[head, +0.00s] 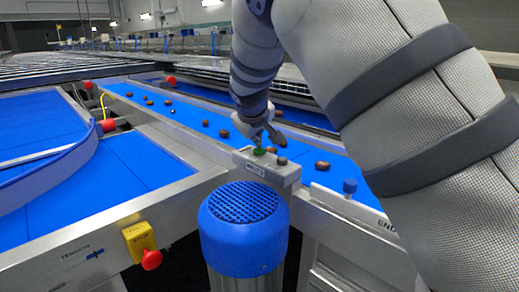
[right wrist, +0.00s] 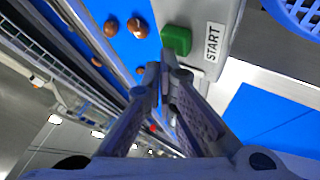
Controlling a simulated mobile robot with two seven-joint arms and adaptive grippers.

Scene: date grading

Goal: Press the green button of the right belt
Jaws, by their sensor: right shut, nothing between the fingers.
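The green button (head: 259,151) sits on top of a small grey control box (head: 287,176) at the edge of the right belt (head: 205,133). In the right wrist view the green button (right wrist: 177,40) is a green block beside a START label (right wrist: 213,42). My right gripper (head: 266,142) is shut and empty, pointing down right at the button. In the right wrist view its fingertips (right wrist: 165,62) are just short of the button in the picture; I cannot tell whether they touch it. My left gripper is not in view.
A dark button (head: 282,161) is beside the green one. A blue motor cover (head: 243,225) stands in front of the box. A yellow stop box (head: 139,238) with a red knob is at the lower left. Brown dates (head: 224,133) lie on the belt.

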